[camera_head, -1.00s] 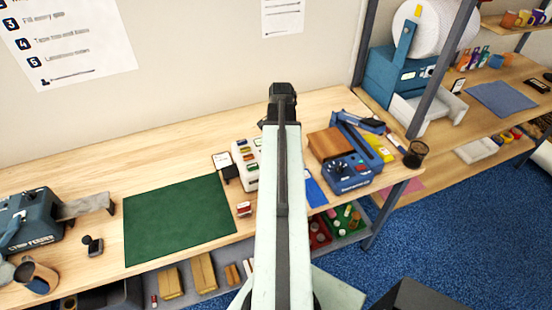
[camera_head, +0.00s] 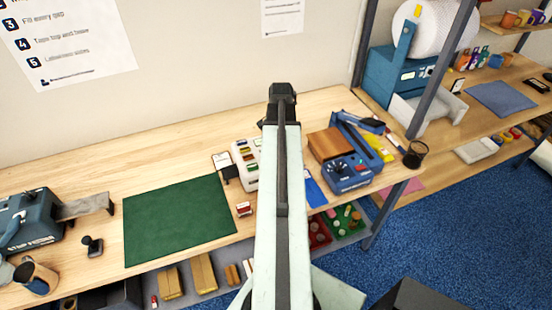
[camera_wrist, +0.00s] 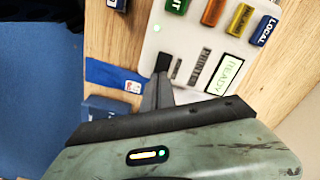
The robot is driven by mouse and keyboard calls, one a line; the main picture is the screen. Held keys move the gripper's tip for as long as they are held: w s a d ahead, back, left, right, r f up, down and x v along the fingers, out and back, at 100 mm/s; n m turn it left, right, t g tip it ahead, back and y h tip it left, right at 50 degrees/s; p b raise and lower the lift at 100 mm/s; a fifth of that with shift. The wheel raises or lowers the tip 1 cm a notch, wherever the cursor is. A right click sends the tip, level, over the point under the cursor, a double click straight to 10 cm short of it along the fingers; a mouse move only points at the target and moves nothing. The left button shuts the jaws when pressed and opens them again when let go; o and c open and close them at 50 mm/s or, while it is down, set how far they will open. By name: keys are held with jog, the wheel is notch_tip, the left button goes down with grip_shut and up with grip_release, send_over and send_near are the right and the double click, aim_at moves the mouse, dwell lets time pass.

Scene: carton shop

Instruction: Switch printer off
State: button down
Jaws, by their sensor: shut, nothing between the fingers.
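A white control box (camera_wrist: 212,55) fills the upper right of the wrist view. It has a READY display (camera_wrist: 226,75), grey markings beside it that are hard to read, and a row of coloured keys, including a blue one marked LOCAL (camera_wrist: 264,30). In the head view the white box (camera_head: 243,168) is partly hidden by my arm. My gripper (camera_wrist: 162,64) is shut and empty, its dark fingertips over the box's near left edge. I cannot tell whether they touch it. The fingertips are hidden behind my arm in the head view.
A blue machine with dials (camera_head: 350,175) stands right of my arm, beside a blue sheet (camera_head: 315,188). A green mat (camera_head: 180,220) lies to the left. A small card stand (camera_head: 225,165) is left of the white box. A mesh cup (camera_head: 415,153) stands near the bench's right end.

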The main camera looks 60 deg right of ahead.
jog(key=shift+f+b, duration=0.95)
dwell(0.6)
jog(key=shift+r, duration=0.1)
notch_tip(320, 180, up, 7)
jog(key=p, duration=0.7)
